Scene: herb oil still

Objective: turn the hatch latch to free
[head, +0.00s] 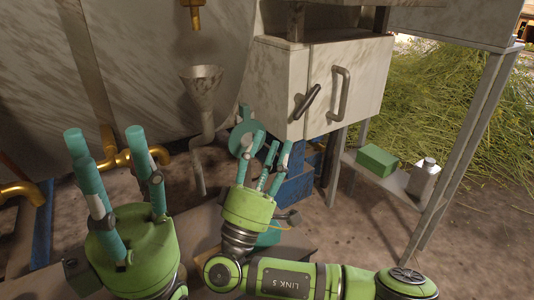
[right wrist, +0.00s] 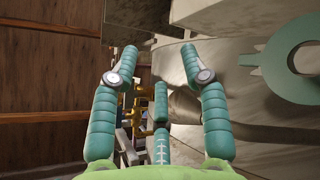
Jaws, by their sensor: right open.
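The hatch latch (head: 307,101) is a dark tilted lever on the front of a pale, stained metal box. Beside it, to the right, is a grey upright bar handle (head: 340,94). My right gripper (head: 268,148) is open and empty, below and left of the latch, clear of it. In the right wrist view its teal fingers (right wrist: 158,62) stand apart with nothing between them; the latch cannot be made out there. My left gripper (head: 106,150) is at the far left, fingers apart, empty, away from the box.
A teal ring-shaped part (right wrist: 297,62) is close right of my right fingers in the wrist view. A funnel (head: 203,80) on a pipe stands left of the box. A green box (head: 376,160) and a metal canister (head: 424,181) sit on a low shelf at right.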

